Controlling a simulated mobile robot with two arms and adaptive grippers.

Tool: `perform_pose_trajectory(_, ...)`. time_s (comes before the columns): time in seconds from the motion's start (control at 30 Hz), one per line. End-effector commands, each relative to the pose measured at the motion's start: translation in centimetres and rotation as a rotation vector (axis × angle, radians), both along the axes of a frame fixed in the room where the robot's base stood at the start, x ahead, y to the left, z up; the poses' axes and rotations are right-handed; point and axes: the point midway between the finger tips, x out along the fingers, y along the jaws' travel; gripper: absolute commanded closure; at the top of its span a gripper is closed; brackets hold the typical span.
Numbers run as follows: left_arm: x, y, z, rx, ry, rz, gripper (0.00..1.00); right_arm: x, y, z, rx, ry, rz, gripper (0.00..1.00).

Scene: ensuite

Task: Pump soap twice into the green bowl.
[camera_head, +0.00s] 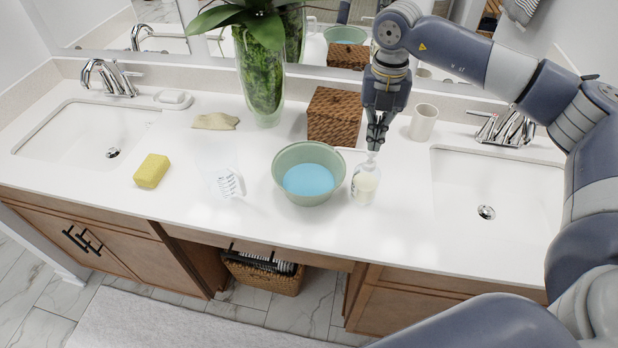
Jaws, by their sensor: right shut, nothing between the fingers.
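The green bowl (283,163) stands on the white counter near its middle, with blue liquid inside. The soap bottle (364,188) stands upright just right of the bowl. It is clear with pale contents and a pump top, and its short spout points left toward the bowl. My right gripper (375,145) points straight down over the pump head with its fingers shut and empty. The fingertips are at or just above the pump; I cannot tell whether they touch it. My left gripper is not in view.
A wicker box (334,117) and a glass vase with a plant (262,75) stand behind the bowl. A white cup (423,122) is right of my gripper. Sinks flank the counter.

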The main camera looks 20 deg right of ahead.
Motion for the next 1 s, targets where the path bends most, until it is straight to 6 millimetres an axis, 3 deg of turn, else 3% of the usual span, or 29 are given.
perform_pose_trajectory(1.0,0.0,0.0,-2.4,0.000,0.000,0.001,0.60,-0.1,0.0,-3.4,-0.001,0.003,0.001,1.00)
